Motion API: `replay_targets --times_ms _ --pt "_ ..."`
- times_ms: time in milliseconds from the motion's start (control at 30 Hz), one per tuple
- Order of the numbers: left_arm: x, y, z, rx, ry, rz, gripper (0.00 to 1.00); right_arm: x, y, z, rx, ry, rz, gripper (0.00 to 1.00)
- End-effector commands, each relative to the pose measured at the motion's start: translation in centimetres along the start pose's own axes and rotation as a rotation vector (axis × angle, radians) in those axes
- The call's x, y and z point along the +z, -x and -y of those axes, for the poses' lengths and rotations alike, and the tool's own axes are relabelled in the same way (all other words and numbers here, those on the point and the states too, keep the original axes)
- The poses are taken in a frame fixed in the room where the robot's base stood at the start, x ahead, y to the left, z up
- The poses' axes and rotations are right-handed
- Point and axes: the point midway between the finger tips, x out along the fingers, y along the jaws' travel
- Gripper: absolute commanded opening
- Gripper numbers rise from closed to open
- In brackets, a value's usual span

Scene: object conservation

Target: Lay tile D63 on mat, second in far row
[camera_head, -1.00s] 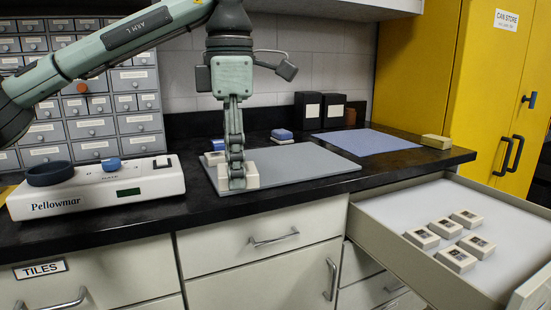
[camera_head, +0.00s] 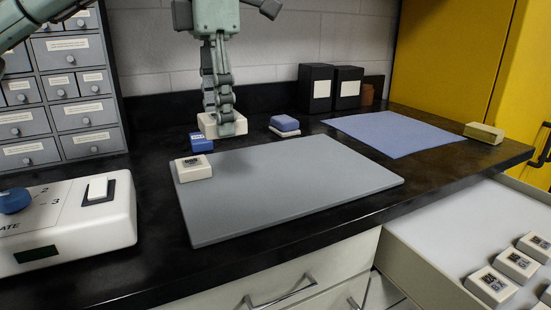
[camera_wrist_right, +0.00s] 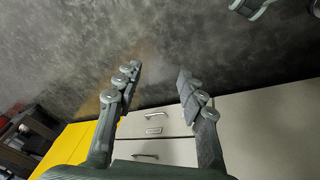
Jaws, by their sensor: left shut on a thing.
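The grey mat (camera_head: 290,195) lies on the black counter. One off-white tile (camera_head: 194,168) with a dark printed label sits on its far left corner. My left gripper (camera_head: 222,122) points down and is shut on another off-white tile (camera_head: 208,124), which appears raised near the mat's far edge, right of and beyond the corner tile. The fingers cover part of the held tile, and its label cannot be read. My right gripper (camera_wrist_right: 158,88) is open and empty in the right wrist view, above the floor.
Several labelled tiles (camera_head: 492,285) lie in the open drawer at lower right. A blue block (camera_head: 201,142) stands behind the corner tile, and a blue-and-white block (camera_head: 285,126) beyond the mat. A blue cloth (camera_head: 385,133) lies right. A white device (camera_head: 70,220) stands left.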

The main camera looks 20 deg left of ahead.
Motion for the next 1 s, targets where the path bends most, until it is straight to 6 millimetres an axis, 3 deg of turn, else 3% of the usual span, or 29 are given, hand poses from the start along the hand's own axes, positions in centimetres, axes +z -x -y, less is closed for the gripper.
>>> replay_targets --times_ms 233,300,600,767,1000 --pt "1.8 -1.8 -2.7 -0.003 0.003 -0.002 0.17 0.3 -0.2 0.0 -0.003 0.000 0.006 0.40" --pt "2.7 -2.8 -4.2 -0.001 0.004 -0.002 0.17 0.8 -1.4 0.3 -0.010 0.000 0.017 0.40" --pt "5.9 -6.3 -9.0 0.000 0.001 -0.001 0.17 1.1 -3.2 0.8 -0.022 -0.002 0.020 0.40" --pt "6.4 -7.2 -9.8 0.000 -0.001 0.000 0.17 1.2 -3.6 0.9 -0.024 -0.003 0.020 0.40" --pt "6.3 -10.4 -9.8 0.001 0.000 0.000 0.17 1.4 -4.0 0.9 -0.027 -0.003 0.023 0.40"
